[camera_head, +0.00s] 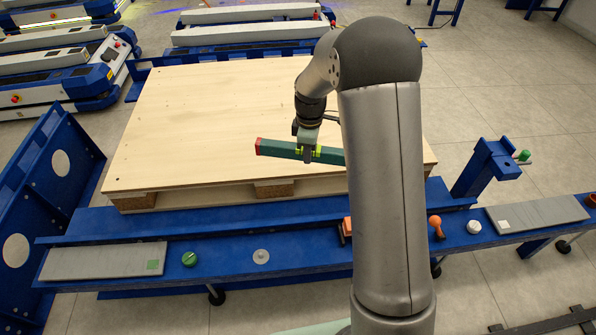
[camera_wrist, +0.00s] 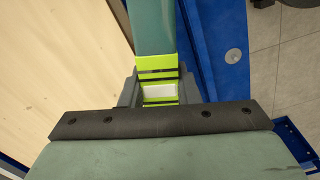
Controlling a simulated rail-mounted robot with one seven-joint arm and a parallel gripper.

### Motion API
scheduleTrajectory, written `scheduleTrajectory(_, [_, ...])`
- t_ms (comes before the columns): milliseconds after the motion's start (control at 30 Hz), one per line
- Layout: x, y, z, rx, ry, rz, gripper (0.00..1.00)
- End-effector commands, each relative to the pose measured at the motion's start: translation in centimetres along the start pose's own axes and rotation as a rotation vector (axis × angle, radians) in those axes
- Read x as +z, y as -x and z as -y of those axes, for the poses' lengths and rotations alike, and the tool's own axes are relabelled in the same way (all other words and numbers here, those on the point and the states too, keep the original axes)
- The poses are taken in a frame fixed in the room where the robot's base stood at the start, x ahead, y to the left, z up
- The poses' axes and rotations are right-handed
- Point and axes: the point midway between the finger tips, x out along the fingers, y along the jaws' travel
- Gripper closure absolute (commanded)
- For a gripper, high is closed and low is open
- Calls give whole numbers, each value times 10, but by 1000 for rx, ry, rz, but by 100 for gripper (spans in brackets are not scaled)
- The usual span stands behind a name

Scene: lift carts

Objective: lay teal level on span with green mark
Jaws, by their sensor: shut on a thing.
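The teal level (camera_head: 278,149) is a long bar with a red end cap at its left end. My gripper (camera_head: 309,155) is shut around it and holds it above the front part of the wooden board; my arm hides its right end. In the wrist view, the level (camera_wrist: 152,28) runs up from between the jaws, with yellow-green bands where it is held. The grey span with the green mark (camera_head: 105,262) lies at the left of the blue front rail, its green square near its right end. Another grey span (camera_head: 540,213) with a white mark lies at the right.
The blue rail (camera_head: 315,247) carries a green knob (camera_head: 189,259), a round metal disc (camera_head: 261,256), an orange knob (camera_head: 435,224) and a white knob (camera_head: 474,227). A blue post (camera_head: 487,165) rises at the right. The wooden board (camera_head: 200,120) is broad and clear.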

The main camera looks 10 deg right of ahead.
Motion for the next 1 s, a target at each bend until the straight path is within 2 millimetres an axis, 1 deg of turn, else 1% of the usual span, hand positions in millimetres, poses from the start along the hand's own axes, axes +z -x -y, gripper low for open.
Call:
scheduleTrajectory(33, [-2,-18,-5,3,66,-1,100])
scheduleTrajectory(133, [-4,-23,-12,3,184,-1,100])
scheduleTrajectory(300, [-6,-25,-17,1,291,0,100])
scheduleTrajectory(567, [-6,-23,-17,1,307,0,100])
scheduleTrajectory(700, [-8,-26,-21,0,306,0,100])
scheduleTrajectory(767, [-11,-30,-27,0,306,0,100])
scheduleTrajectory(833, [-16,-37,-40,0,306,0,100])
scheduleTrajectory(1000, [-30,-57,-79,0,305,1,100])
